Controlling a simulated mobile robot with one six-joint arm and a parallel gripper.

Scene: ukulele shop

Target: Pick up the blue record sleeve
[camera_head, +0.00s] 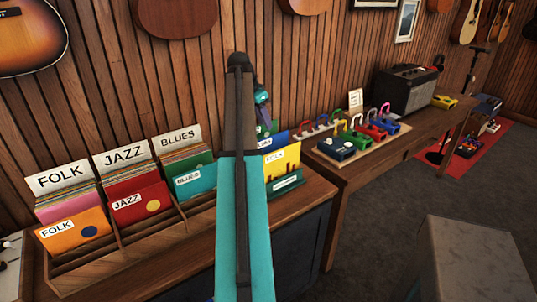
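A blue record sleeve (278,139) stands at the right end of the wooden record rack, behind a yellow sleeve (285,160). My arm hides its left part. A teal sleeve (195,181) labelled BLUES stands left of my arm. My teal arm rises through the middle of the view. What seems to be my gripper (262,98) shows as a small teal and dark part at the arm's upper right, above the blue sleeve in the picture. Its fingers are too small and hidden to read, and I cannot tell how far it is from the sleeve.
An orange FOLK sleeve (75,233) and red JAZZ sleeve (138,203) stand in the rack (95,272) at left. A board of colourful pedals (335,148) and a black amplifier (405,90) stand on the right bench. A grey block (475,255) stands at lower right. Floor between is clear.

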